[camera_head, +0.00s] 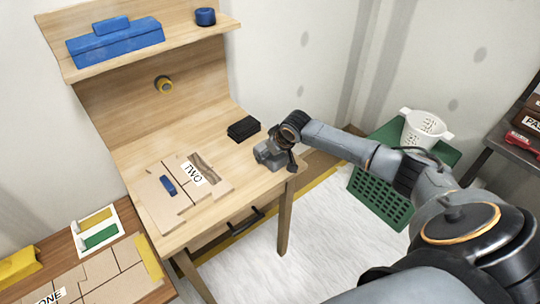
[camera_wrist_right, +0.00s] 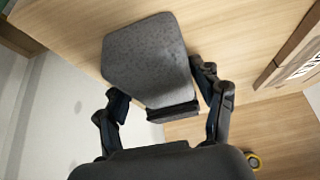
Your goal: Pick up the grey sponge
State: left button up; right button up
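The grey sponge (camera_wrist_right: 148,60) is a speckled block with a dark strip at its near end, lying on the wooden table in the right wrist view. My right gripper (camera_wrist_right: 160,85) is open, with one dark finger on each side of the sponge. A gap shows at the left finger; the right finger is close to the sponge's edge, and I cannot tell if it touches. In the head view my right gripper (camera_head: 277,157) is low at the table's right front corner, where the grey sponge is hard to tell from it. My left gripper is not in view.
A stack of black blocks (camera_head: 243,128) lies behind the gripper on the table (camera_head: 222,143). Boards marked TWO (camera_head: 190,176) lie at the left. A shelf (camera_head: 180,40) holds blue items. A green basket (camera_head: 381,197) stands to the right.

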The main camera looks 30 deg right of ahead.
jog(key=c, duration=0.4)
jog(key=shift+r+b, duration=0.35)
notch_tip(320, 180, up, 3)
jog(key=shift+w+f, duration=0.1)
jog(key=s+r, duration=0.1)
jog(key=r, duration=0.1)
jog(key=s+a+r, duration=0.1)
jog(key=s, duration=0.1)
jog(key=s+a+r, duration=0.1)
jog(key=r, duration=0.1)
jog(key=shift+s+r, duration=0.15)
jog(key=shift+r, duration=0.15)
jog(key=s+a+r, duration=0.1)
jog(key=s, duration=0.1)
jog(key=s+a+r, duration=0.1)
jog(key=s+r, duration=0.1)
jog(key=s, duration=0.1)
jog(key=s+a+r+b, duration=0.1)
jog(key=s+a, duration=0.1)
jog(key=s, duration=0.1)
jog(key=shift+s+r, duration=0.25)
